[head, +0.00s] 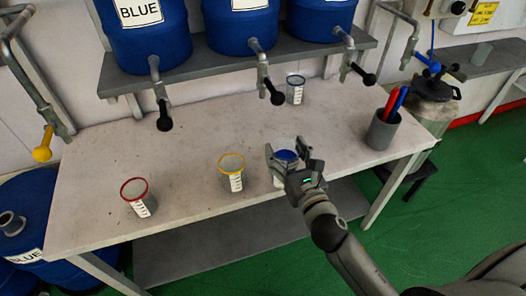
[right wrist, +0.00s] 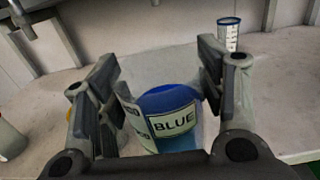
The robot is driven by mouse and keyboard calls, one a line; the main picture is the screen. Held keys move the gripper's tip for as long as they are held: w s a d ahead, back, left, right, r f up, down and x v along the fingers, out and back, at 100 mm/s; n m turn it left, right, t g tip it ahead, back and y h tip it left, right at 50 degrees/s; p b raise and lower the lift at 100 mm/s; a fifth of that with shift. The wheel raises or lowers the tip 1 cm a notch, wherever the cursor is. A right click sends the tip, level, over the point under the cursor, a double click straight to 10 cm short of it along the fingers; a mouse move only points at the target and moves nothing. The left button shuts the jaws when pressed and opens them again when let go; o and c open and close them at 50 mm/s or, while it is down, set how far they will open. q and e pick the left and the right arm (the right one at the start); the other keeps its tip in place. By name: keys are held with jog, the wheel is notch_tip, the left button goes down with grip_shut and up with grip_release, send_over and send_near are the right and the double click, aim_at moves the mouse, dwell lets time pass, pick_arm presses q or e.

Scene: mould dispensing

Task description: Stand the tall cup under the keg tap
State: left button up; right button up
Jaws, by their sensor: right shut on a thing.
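My right gripper (head: 287,158) is closed around a clear container (head: 278,178) near the front edge of the table. Its fingers (right wrist: 170,95) stand on both sides of this container in the right wrist view. Blue and a BLUE label (right wrist: 172,122) show there; I cannot tell whether the label is on the container or seen through it. A slim cup with a dark blue rim (head: 295,90) stands upright at the back, and also shows in the right wrist view (right wrist: 228,35). A blue-levered tap (head: 430,65) is at the far right. My left gripper is out of view.
A red-rimmed cup (head: 138,198) and a yellow-rimmed cup (head: 231,173) stand on the table (head: 190,140). A grey holder (head: 382,132) with red and blue tools is at right. Black-handled taps (head: 265,80) hang below the blue barrels (head: 240,30).

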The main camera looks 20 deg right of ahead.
jog(key=shift+w+f, duration=0.25)
jog(key=shift+w, duration=0.1)
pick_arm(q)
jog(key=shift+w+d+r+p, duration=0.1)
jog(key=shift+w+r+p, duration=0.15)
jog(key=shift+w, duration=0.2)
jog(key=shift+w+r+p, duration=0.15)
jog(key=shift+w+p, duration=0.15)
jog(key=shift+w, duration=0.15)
pick_arm(e)
jog(key=w+f, duration=0.1)
jog(key=w, duration=0.8)
jog(key=w+f, duration=0.2)
jog(key=w, duration=0.6)
jog(key=shift+w+a+f, duration=0.3)
jog(key=shift+w, duration=0.05)
jog(key=shift+f, duration=0.2)
jog(key=o, duration=1.7)
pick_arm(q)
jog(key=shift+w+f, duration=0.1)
pick_arm(e)
jog(key=shift+o, duration=0.2)
